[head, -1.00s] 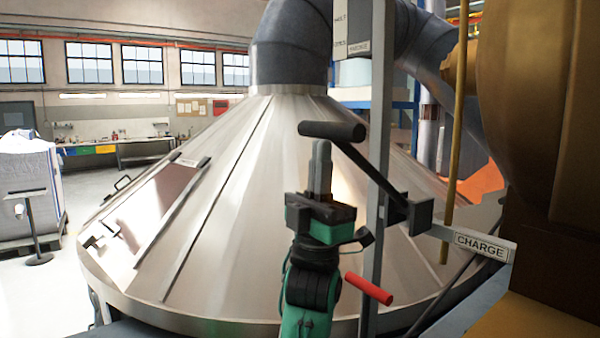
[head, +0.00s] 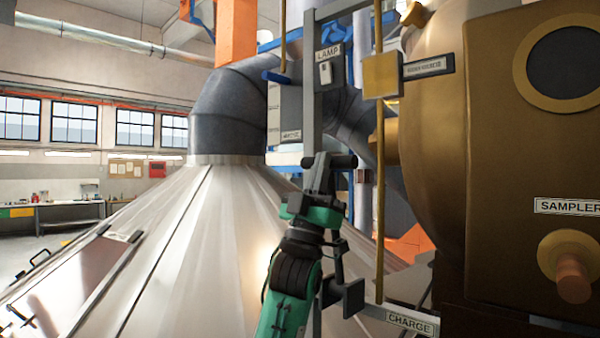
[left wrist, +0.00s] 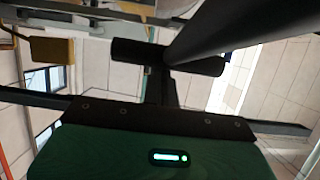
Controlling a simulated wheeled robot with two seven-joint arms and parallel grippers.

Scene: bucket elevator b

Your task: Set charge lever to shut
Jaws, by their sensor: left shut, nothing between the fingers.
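The charge lever has a black crossbar handle (head: 345,162), seen just right of my left fingertips in the head view. Its arm is mostly hidden behind my gripper and drops to a dark pivot block (head: 346,298) beside the CHARGE label (head: 410,322). My left gripper (head: 321,162) is shut and empty, pointing up at the handle. In the left wrist view the black handle (left wrist: 135,51) lies across the tips of my shut fingers (left wrist: 165,88), very close or touching; the lever's dark arm (left wrist: 235,30) runs off to the upper right. My right gripper is not in view.
A grey post (head: 309,100) with a LAMP label stands behind the lever. A brass rod (head: 380,200) hangs to the right, before a big brown housing (head: 480,130) with a SAMPLER knob (head: 570,268). A steel cone (head: 180,260) fills the lower left.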

